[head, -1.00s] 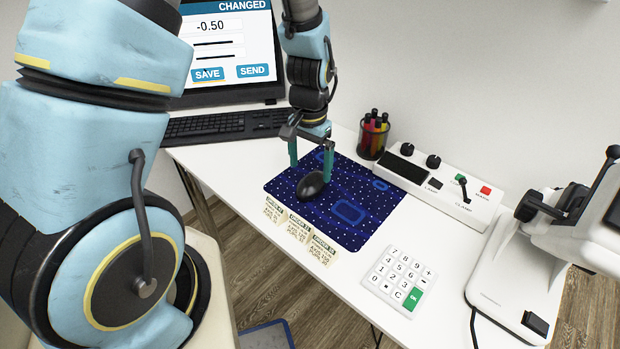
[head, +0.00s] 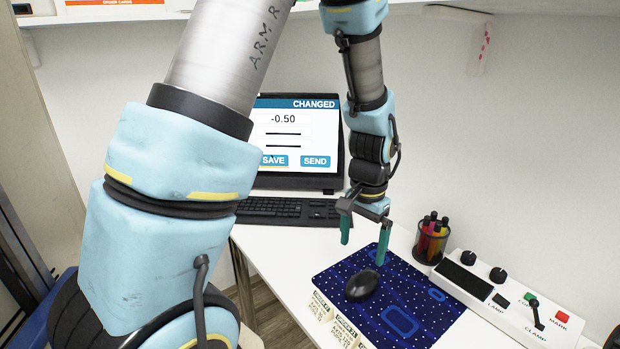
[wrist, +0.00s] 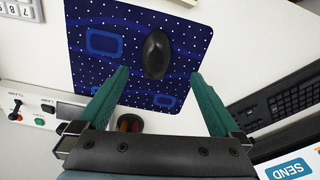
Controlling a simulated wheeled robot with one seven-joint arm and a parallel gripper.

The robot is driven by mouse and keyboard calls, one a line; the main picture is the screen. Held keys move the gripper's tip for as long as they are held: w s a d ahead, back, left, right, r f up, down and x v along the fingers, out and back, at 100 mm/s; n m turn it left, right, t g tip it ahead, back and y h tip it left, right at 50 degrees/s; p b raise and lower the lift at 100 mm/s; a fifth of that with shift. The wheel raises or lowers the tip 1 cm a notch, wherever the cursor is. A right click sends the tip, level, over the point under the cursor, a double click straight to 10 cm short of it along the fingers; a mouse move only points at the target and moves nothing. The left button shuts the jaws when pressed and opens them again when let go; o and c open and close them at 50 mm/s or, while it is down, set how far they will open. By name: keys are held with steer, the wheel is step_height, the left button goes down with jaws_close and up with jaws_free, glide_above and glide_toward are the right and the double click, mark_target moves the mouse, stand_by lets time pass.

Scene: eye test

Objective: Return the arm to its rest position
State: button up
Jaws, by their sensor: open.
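My arm reaches over the white desk, and my gripper (head: 364,238) hangs above the back edge of the blue dotted mat. Its two green fingers are spread apart with nothing between them. A black mouse (head: 362,286) lies on the mat (head: 420,290), in front of and below the fingers, apart from them. In the wrist view the open gripper (wrist: 161,80) frames the mouse (wrist: 156,54) just beyond the fingertips.
A monitor (head: 297,140) reading "CHANGED" and "-0.50" stands at the back with a keyboard (head: 290,211). A pen cup (head: 431,243) and a control box (head: 505,300) stand right of the mat. A shelf overhangs above.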

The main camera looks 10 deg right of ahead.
steer(key=a+r+n, duration=0.4)
steer(key=a, duration=0.8)
steer(key=a+r+n+t, duration=0.1)
steer(key=a+r+n, duration=0.3)
steer(key=a, duration=0.8)
steer(key=shift+w+a+n+t, duration=0.3)
steer(key=shift+w+a+n, duration=0.1)
steer(key=shift+n, duration=0.2)
steer(key=shift+r, duration=0.1)
jaws_close()
